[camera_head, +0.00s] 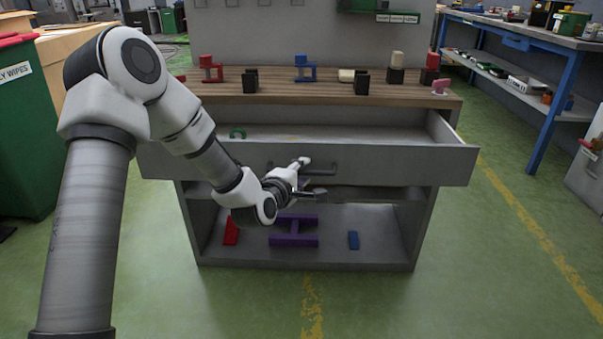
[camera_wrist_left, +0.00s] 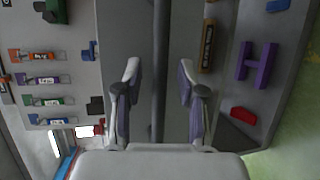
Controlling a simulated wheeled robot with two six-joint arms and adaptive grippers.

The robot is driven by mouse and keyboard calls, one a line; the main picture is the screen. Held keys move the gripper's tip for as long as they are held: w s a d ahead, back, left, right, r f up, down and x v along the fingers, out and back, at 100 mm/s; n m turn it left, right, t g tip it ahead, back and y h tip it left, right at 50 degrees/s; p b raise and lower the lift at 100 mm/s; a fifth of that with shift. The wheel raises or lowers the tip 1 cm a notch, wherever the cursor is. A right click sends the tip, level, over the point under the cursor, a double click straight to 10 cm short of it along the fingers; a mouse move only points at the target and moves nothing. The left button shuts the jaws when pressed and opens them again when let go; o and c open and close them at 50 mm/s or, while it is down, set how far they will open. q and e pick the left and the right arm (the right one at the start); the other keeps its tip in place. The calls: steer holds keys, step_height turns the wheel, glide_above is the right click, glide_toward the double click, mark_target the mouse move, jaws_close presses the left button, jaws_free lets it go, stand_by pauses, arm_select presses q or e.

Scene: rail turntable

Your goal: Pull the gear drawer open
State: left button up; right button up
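The gear drawer (camera_head: 400,165) is a wide grey drawer under the wooden worktop of a cabinet. It stands out from the cabinet, with its inside showing from above and a green ring (camera_head: 237,133) in it. A dark bar handle (camera_head: 322,172) sits on its front. My left gripper (camera_head: 305,177) is at the handle, one finger above and one below. In the left wrist view, the two fingers (camera_wrist_left: 158,95) are apart, and a long dark bar, apparently the handle, lies between them. I cannot tell whether they touch it. My right gripper is not in view.
The wooden worktop (camera_head: 290,92) carries several coloured blocks and holders. The lower shelf (camera_head: 335,250) holds a red block (camera_head: 231,232), a purple H-shaped piece (camera_head: 295,238) and a blue block (camera_head: 353,240). A workbench (camera_head: 530,35) stands right; a green bin (camera_head: 22,130) stands left. Floor in front is clear.

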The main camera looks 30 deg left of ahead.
arm_select(q)
steer(key=v, duration=0.7)
steer(key=shift+s, duration=0.25)
